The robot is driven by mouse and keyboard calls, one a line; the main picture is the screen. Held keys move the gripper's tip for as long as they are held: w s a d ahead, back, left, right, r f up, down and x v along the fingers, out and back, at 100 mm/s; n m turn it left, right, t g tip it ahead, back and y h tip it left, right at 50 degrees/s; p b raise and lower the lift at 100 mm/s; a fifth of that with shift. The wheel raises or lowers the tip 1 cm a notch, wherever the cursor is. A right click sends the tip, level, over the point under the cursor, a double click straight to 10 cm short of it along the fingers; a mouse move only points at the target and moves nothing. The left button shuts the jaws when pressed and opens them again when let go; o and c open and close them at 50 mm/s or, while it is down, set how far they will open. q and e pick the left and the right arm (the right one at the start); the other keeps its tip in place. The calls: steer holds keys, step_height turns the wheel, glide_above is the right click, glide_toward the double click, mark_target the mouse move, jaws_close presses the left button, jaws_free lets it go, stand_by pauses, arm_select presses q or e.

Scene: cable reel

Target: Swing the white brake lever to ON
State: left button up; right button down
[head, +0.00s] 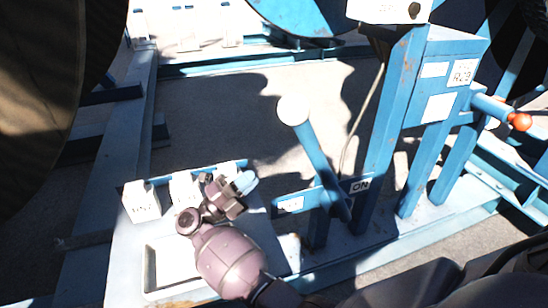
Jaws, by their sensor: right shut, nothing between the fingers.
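The brake lever (318,160) is a blue bar with a white ball knob (293,110) on its upper end. It leans up and to the left from its low end by the blue crossbar. An ON plate (361,186) sits on the crossbar right of the lever. Another white plate (290,204), its text unreadable, sits left of the lever. My right gripper (243,184) is shut and empty, below and left of the knob and apart from the lever. My left gripper is out of view.
White labelled blocks (141,201) stand on the platform beside my right gripper. Blue posts (396,110) and an orange knob (520,122) are at right. A large dark reel fills the upper left.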

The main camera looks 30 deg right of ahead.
steer(key=p+x, duration=0.2)
steer(key=x, duration=1.1)
steer(key=shift+d+r, duration=0.2)
steer(key=shift+d, duration=0.05)
